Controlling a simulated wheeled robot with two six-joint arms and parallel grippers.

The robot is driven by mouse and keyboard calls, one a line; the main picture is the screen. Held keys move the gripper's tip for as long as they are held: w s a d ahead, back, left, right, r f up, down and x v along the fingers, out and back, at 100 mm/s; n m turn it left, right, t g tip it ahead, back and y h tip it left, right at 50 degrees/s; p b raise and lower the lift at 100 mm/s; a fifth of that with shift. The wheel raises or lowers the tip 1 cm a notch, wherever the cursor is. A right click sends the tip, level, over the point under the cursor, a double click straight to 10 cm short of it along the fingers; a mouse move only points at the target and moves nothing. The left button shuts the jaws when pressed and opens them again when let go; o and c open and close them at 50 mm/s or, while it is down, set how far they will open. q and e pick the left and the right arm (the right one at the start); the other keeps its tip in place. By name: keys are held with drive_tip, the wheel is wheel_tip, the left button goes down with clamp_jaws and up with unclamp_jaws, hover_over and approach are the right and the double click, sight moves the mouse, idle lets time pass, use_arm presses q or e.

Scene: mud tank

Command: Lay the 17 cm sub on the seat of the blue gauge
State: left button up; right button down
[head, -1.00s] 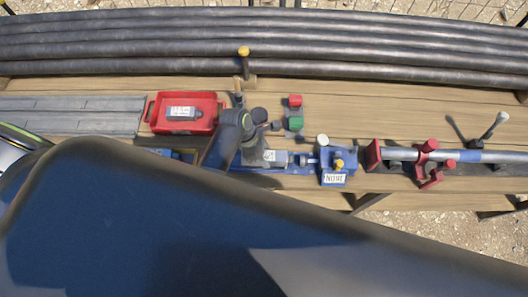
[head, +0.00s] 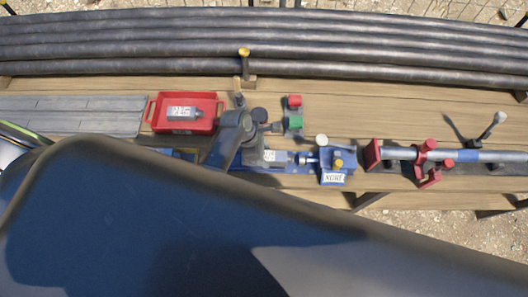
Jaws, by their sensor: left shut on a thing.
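The blue gauge (head: 333,178) lies along the bench at centre, with a white-labelled block reading "NONE" at its right end. My left gripper (head: 254,148) is over the left part of the gauge, its wrist partly hiding it. It is shut on a grey sub with a white label (head: 272,157), which lies lengthwise along the gauge. I cannot tell whether the sub touches the seat or is just above it. My right gripper is not in view.
A red tray (head: 215,122) at left holds another labelled grey sub (head: 183,113). Red (head: 294,101) and green (head: 294,122) pieces stand behind the gauge. A red clamp (head: 425,150) holds a grey bar at right. Long dark pipes (head: 400,55) lie along the back.

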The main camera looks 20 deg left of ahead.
use_arm(q)
drive_tip(key=shift+f, duration=0.25)
drive_tip(key=o, duration=1.7)
drive_tip(key=shift+c, duration=0.2)
drive_tip(key=shift+r, duration=3.45)
drive_tip(key=shift+s, duration=0.1)
